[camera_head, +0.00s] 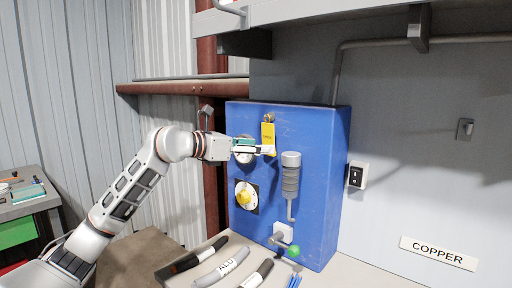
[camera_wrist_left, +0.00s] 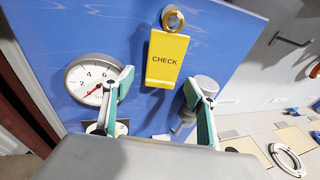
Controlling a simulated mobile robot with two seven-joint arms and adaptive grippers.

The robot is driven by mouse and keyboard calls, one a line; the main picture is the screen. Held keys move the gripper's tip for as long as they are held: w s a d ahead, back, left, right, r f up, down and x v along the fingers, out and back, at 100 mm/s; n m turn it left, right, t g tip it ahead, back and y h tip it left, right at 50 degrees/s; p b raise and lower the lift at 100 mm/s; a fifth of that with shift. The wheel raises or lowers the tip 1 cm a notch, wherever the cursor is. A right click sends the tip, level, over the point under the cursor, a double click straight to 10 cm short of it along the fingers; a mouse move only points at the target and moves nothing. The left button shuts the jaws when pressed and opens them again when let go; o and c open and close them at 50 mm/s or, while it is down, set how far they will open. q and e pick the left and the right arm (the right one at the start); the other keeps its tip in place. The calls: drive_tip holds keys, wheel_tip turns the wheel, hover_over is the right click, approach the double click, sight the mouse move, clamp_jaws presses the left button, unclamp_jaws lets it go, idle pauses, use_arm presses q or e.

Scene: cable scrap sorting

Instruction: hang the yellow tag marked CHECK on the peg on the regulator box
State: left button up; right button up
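The yellow tag (camera_head: 268,133) marked CHECK is upright against the front of the blue regulator box (camera_head: 322,165). In the left wrist view the tag (camera_wrist_left: 166,60) hangs straight below the round brass end of the peg (camera_wrist_left: 173,18), its top edge meeting it. The tag's hole is not clearly visible. The peg (camera_head: 269,117) also shows near the box's top in the head view. My left gripper (camera_wrist_left: 159,80) is open, with one finger on each side of the tag's lower end and a gap to both sides. My right gripper is not in view.
A round gauge (camera_wrist_left: 92,78) sits left of the tag. A grey cylinder (camera_head: 291,175) is to its right, and a yellow knob (camera_head: 245,195) is below. A COPPER sign (camera_head: 438,253) is on the right wall.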

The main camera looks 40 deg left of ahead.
use_arm(q)
drive_tip(key=v, duration=1.2)
idle(0.3)
drive_tip(key=shift+d, duration=0.1)
